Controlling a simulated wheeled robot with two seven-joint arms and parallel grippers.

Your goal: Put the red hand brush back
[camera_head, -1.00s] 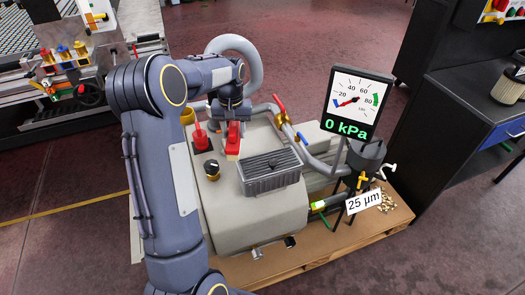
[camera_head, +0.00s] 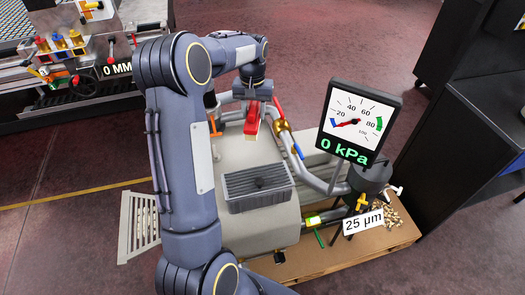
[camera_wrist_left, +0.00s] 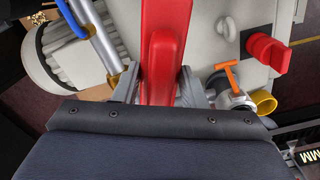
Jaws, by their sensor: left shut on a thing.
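The red hand brush (camera_head: 252,122) hangs from my left gripper (camera_head: 253,97) in the head view, above the back part of the grey pump housing. A pale bristle edge shows at its lower end. In the left wrist view the brush (camera_wrist_left: 163,45) runs away from the gripper, and my two grey fingers (camera_wrist_left: 165,88) close on its handle from both sides. I cannot tell whether the brush touches the housing. My right gripper is in neither view.
The pump housing (camera_head: 262,222) carries a dark ribbed box (camera_head: 258,186). A gauge reading 0 kPa (camera_head: 358,122) and grey pipes stand to the right. An orange T-handle (camera_wrist_left: 226,68) and a red knob (camera_wrist_left: 268,52) lie close to the brush. A dark cabinet (camera_head: 455,150) stands at right.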

